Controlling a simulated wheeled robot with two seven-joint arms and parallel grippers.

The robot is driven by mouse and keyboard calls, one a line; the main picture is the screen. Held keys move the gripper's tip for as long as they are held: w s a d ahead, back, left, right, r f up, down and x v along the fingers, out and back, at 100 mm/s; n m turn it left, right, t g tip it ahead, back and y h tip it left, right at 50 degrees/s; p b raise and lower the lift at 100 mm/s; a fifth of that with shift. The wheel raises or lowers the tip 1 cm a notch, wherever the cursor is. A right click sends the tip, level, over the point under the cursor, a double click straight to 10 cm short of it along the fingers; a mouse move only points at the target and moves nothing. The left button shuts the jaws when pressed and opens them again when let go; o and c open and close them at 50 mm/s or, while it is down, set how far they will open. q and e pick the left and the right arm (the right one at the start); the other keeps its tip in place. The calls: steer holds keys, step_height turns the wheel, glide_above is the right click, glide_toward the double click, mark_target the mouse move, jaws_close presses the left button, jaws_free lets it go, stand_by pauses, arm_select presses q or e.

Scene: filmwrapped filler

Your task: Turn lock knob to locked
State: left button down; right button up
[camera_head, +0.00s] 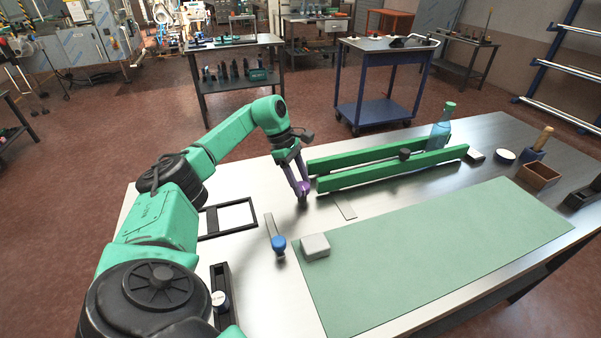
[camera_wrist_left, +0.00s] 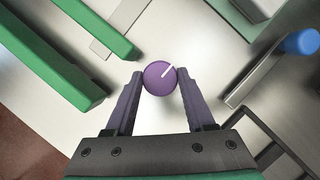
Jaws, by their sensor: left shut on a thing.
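The lock knob (camera_wrist_left: 158,79) is a round purple knob with a white pointer line, seen from above in the left wrist view. The line runs from near its middle toward the upper right of that picture. My left gripper (camera_head: 303,193) points down at the steel tabletop, near the left ends of the green rails. Its two purple-grey fingers are shut on opposite sides of the knob. In the head view the fingers largely hide the knob. I see no locked or unlocked marks around it. My right gripper is not in view.
Two green rails (camera_head: 392,170) lie just right of the gripper, with a blue bottle (camera_head: 440,134) at their far end. A blue-knobbed lever (camera_head: 278,243), a grey block (camera_head: 315,246) and a black frame (camera_head: 204,222) lie nearer. The green mat (camera_head: 440,255) is mostly clear.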

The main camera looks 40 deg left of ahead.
arm_select(q)
steer(key=shift+r, duration=0.15)
steer(key=shift+c, duration=1.3)
jaws_free()
steer(key=shift+a, duration=0.1)
steer(key=v, duration=1.4)
steer(key=shift+r+p, duration=0.25)
steer(key=shift+p, duration=0.1)
steer(key=shift+f, duration=0.15)
